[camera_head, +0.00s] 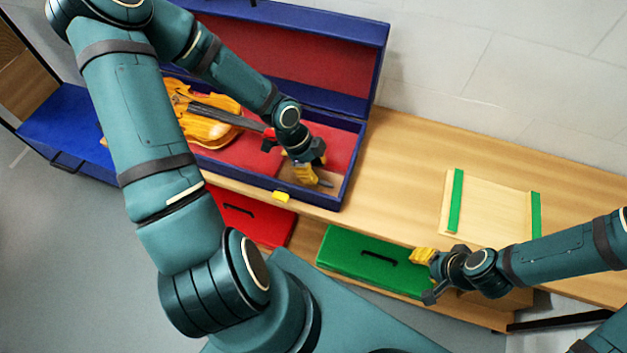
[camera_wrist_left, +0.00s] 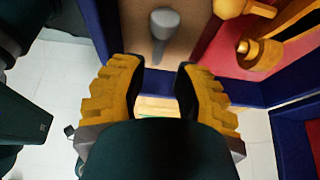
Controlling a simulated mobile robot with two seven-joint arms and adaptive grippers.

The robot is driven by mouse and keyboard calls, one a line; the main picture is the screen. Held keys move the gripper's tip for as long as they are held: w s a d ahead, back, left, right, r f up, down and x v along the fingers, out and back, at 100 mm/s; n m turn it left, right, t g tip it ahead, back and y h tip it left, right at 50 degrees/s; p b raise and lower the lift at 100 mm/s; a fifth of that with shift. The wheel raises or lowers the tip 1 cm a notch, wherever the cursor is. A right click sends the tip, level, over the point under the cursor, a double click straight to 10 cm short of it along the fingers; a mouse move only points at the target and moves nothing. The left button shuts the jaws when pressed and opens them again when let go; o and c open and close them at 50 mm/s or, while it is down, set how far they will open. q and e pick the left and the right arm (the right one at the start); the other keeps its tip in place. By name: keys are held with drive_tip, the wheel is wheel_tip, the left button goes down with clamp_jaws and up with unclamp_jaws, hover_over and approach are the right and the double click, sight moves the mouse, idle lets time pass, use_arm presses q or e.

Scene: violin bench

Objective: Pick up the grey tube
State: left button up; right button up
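The grey tube (camera_wrist_left: 163,28) lies in a tan-floored compartment of the blue violin case (camera_head: 344,190). In the head view a small part of the tube (camera_head: 326,184) shows beside my left gripper (camera_head: 307,174), at the case's right end. In the left wrist view my left gripper (camera_wrist_left: 158,66) has its two yellow fingers apart with nothing between them. The tube shows beyond the gap between the fingertips, apart from them. My right gripper (camera_head: 424,257) is in front of the green drawer; its finger gap is unclear.
A violin (camera_head: 205,128) lies in the case, its scroll (camera_wrist_left: 250,48) close to the tube's compartment. The case lid (camera_head: 300,45) stands open behind. A light wooden board with green strips (camera_head: 490,205) lies on the bench (camera_head: 395,175). Red (camera_head: 245,218) and green (camera_head: 350,252) drawers are below.

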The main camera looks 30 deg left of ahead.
sight(322, 181)
use_arm(q)
drive_tip(key=b+x, duration=0.2)
drive_tip(key=x, duration=0.2)
drive_tip(key=shift+s+d, duration=0.1)
drive_tip(key=shift+d+f, duration=0.15)
drive_tip(key=shift+f, duration=0.2)
clamp_jaws()
